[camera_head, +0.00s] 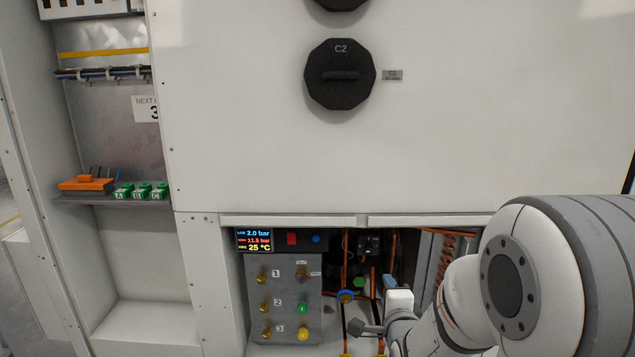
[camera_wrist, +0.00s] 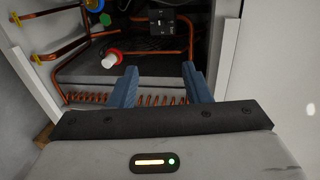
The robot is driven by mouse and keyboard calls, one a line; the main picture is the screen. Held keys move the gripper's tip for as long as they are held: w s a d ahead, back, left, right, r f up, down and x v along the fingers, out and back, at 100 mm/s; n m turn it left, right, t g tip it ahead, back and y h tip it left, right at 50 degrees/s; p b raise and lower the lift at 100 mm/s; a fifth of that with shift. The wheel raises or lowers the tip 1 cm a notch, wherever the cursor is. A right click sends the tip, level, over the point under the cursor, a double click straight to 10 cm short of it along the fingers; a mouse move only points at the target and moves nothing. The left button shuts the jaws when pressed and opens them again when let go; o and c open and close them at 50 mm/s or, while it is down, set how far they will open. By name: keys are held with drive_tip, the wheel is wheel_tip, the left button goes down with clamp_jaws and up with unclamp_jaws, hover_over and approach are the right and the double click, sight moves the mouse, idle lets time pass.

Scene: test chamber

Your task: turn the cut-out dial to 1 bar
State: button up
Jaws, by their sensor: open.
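A small black box (camera_head: 368,242) sits inside the open lower compartment; it also shows at the top of the wrist view (camera_wrist: 163,23). It looks like the cut-out control, but its dial and marks are too small to read. The display (camera_head: 255,240) reads 2.0 bar in its top row, 11.5 bar in red and 25 °C. My gripper (camera_wrist: 159,74) is open and empty, with its two blue fingers apart. The box lies beyond the fingertips, apart from them. In the head view my gripper (camera_head: 383,305) is low at the compartment opening.
A pale wall (camera_wrist: 228,50) is close on the right. A grey valve panel (camera_head: 284,295) with numbered brass fittings stands left of the pipes. The white cabinet front (camera_head: 240,150) is above.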

drive_tip(key=s+r+n+g+p, duration=0.4)
drive_tip(key=s+r+n+p, duration=0.2)
drive_tip(key=r+p, duration=0.5)
drive_tip(key=s+r+n+g+p, duration=0.4)
drive_tip(key=s+r+n+p, duration=0.2)
drive_tip(key=s+r+p, duration=0.4)
drive_tip(key=s+r+n+g+p, duration=0.5)
drive_tip(key=s+r+p, duration=0.3)
drive_tip(key=r+p, duration=0.4)
wheel_tip(320, 180, up, 2)
drive_tip(key=shift+s+r+n, duration=0.2)
drive_tip(key=shift+s+n, duration=0.2)
drive_tip(key=shift+n, duration=0.1)
drive_tip(key=shift+a, duration=0.1)
